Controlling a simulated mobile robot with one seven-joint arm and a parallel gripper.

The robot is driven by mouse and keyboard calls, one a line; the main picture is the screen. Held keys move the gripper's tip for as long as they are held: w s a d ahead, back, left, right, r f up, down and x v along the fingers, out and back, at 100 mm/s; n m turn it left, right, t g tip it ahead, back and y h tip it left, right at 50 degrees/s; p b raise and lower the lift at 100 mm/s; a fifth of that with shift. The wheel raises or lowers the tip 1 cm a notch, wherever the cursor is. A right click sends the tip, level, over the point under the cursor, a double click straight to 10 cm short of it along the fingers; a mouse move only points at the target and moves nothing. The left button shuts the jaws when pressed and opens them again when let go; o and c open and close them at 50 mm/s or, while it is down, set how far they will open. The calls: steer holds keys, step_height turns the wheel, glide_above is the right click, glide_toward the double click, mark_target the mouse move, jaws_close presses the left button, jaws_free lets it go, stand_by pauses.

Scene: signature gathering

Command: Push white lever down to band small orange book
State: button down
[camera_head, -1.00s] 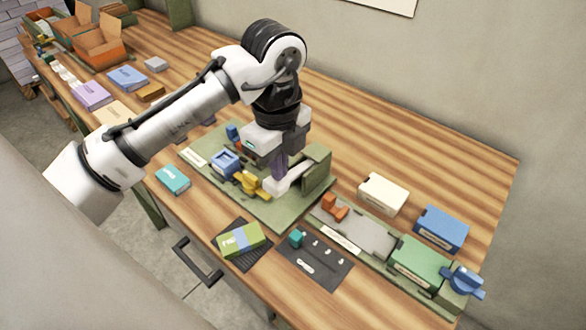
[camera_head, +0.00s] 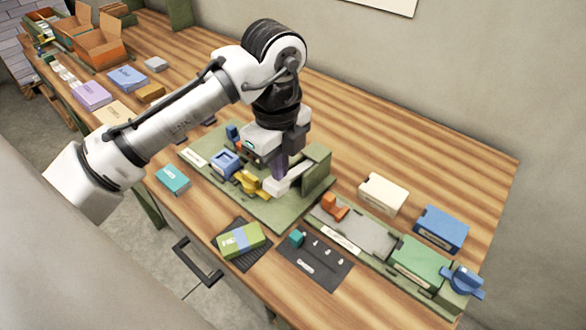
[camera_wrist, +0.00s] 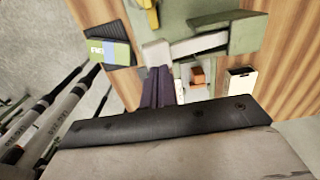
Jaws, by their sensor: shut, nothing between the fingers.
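The white lever (camera_head: 293,179) is a bar with a block at its near end, set against the green upright plate (camera_head: 317,172) of the green station. It also shows in the wrist view (camera_wrist: 198,44), with its end block just beyond my fingertips. My gripper (camera_head: 281,177) points down over the station, its purple fingers together and empty, close by the lever; I cannot tell if they touch it. The fingers also show in the wrist view (camera_wrist: 158,72). I cannot make out the small orange book; the area behind my gripper is hidden.
A yellow part (camera_head: 248,182) and a blue holder (camera_head: 225,162) sit left of the lever. An orange block (camera_head: 334,206) stands on the grey plate at right. A green banded book (camera_head: 239,240) lies in front. Bare wood lies behind the station.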

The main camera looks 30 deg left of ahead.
mark_target(280, 189)
steer(key=shift+f+b, duration=2)
steer(key=shift+f, duration=1.35)
steer(key=shift+r, duration=0.1)
stand_by(0.6)
step_height(280, 189, up, 9)
steer(key=p, duration=0.8)
stand_by(0.7)
